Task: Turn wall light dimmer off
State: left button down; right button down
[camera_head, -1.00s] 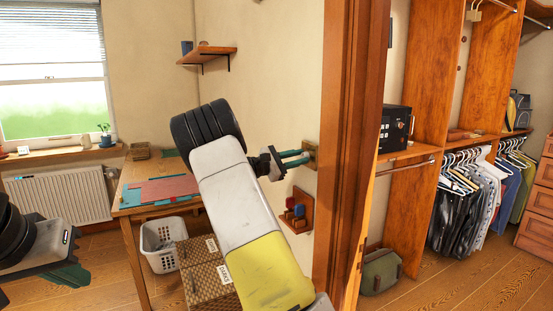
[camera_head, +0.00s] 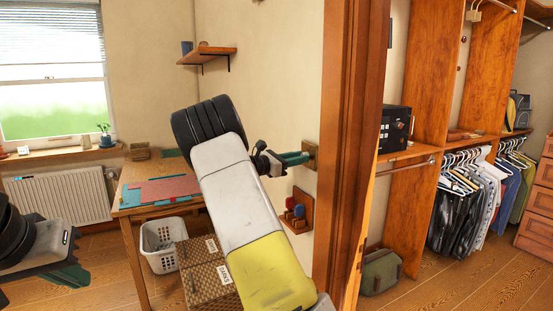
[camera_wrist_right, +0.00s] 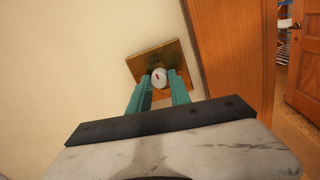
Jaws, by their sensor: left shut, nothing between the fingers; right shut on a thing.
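The wall light dimmer is a square brass-coloured plate (camera_wrist_right: 151,56) on the cream wall beside the wooden door frame. It has a round white knob (camera_wrist_right: 159,78) with a small red mark, seen in the right wrist view. In the head view the dimmer plate (camera_head: 310,155) is seen edge-on. My right gripper (camera_head: 306,157) reaches it, and its two green fingers (camera_wrist_right: 159,88) are shut on the knob, one on each side. My left gripper (camera_head: 74,279) is at the lower left of the head view, shut and empty, away from the dimmer.
A wooden door frame (camera_head: 347,120) stands just right of the dimmer. A small rack (camera_head: 298,212) hangs on the wall below. A desk (camera_head: 128,198), a white basket (camera_head: 150,240) and woven boxes (camera_head: 205,275) stand left. Hanging clothes and shelves fill the right.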

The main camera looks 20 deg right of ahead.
jog(key=shift+f, duration=0.1)
jog(key=c, duration=1.2)
grip_release()
jog(key=a, duration=0.5)
jog(key=s+a, duration=0.1)
jog(key=a, duration=0.1)
jog(key=shift+a+f, duration=0.1)
jog(key=shift+a, duration=0.3)
